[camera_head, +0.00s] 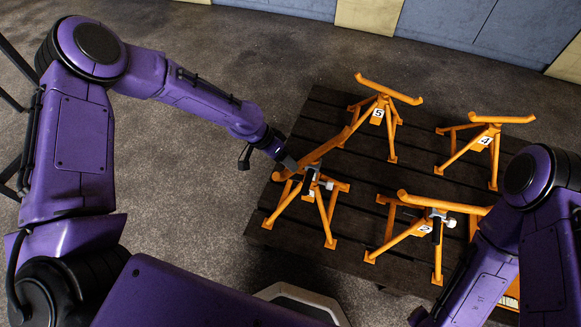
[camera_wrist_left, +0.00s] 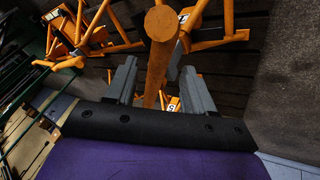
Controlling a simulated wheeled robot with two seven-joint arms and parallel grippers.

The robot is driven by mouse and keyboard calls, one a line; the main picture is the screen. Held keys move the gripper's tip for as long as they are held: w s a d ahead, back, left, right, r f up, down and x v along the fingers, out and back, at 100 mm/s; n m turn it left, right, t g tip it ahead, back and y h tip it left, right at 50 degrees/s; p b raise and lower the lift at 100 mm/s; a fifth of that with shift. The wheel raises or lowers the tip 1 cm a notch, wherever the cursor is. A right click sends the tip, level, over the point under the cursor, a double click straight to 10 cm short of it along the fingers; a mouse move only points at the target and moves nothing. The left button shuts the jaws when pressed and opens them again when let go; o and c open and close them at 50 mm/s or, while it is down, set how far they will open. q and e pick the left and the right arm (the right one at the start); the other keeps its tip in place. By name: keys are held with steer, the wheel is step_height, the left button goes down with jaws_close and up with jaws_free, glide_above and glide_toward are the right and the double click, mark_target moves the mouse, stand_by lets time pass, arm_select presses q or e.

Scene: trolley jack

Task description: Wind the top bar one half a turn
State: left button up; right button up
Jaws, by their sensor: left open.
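Several orange trolley jack stands stand on a dark slatted pallet, each with a bar across its top. The front-left stand's top bar (camera_head: 326,149) slants up to the right; its number label cannot be read. My left gripper (camera_head: 290,163) is at the left part of this bar. In the left wrist view my left gripper (camera_wrist_left: 159,86) is open, its two grey fingers on either side of an orange bar (camera_wrist_left: 160,65). The bar's round end faces the camera, and gaps show between bar and fingers. My right gripper is out of view.
The front-right stand's top bar (camera_head: 440,203) lies near my right arm. Behind are a stand marked 5 (camera_head: 377,115) and one marked 4 (camera_head: 485,141). The dark pallet (camera_head: 262,232) sits on open grey floor (camera_head: 215,200).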

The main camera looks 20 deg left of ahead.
arm_select(q)
steer(key=x, duration=0.3)
steer(key=shift+d+f, duration=0.1)
steer(key=shift+d, duration=0.05)
steer(key=shift+c, duration=0.4)
jaws_close()
